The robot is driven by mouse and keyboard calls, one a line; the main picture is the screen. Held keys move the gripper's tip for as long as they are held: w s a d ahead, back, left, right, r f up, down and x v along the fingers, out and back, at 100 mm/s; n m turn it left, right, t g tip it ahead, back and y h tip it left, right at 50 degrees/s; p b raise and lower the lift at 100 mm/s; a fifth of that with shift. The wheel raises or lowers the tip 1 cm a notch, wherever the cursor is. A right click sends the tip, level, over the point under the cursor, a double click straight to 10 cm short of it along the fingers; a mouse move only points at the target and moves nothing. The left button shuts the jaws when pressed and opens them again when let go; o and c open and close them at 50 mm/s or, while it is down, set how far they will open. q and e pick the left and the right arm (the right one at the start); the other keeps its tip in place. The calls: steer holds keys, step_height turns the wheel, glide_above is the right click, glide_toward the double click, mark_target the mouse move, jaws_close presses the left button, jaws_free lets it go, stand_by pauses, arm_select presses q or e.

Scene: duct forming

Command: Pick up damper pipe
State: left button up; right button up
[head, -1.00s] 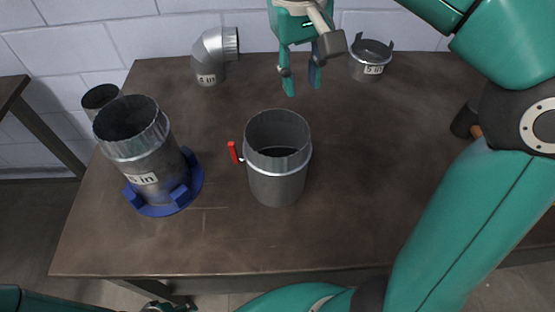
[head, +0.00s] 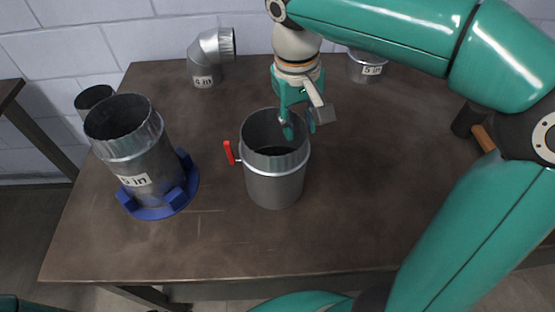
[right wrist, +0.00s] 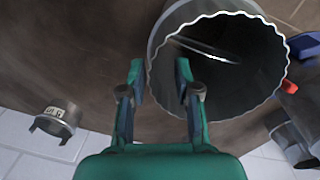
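The damper pipe (head: 275,180) stands upright in the middle of the table, a grey metal cylinder with an open top and a red handle (head: 229,152) on its left side. My right gripper (head: 299,124) is open at the pipe's far right rim. One finger shows over the pipe's mouth and the other outside it. In the right wrist view the open fingers (right wrist: 159,78) lie on either side of the wavy rim of the damper pipe (right wrist: 160,40), with nothing gripped. My left gripper is not clearly visible; only a sliver of my left arm shows at the bottom left.
A metal elbow (head: 205,62) stands at the back left. A labelled collar (head: 366,70) stands at the back right, partly behind my right arm. The front of the table is clear.

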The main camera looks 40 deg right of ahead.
steer(key=shift+c, duration=0.3)
jaws_close()
steer(key=shift+r, duration=0.15)
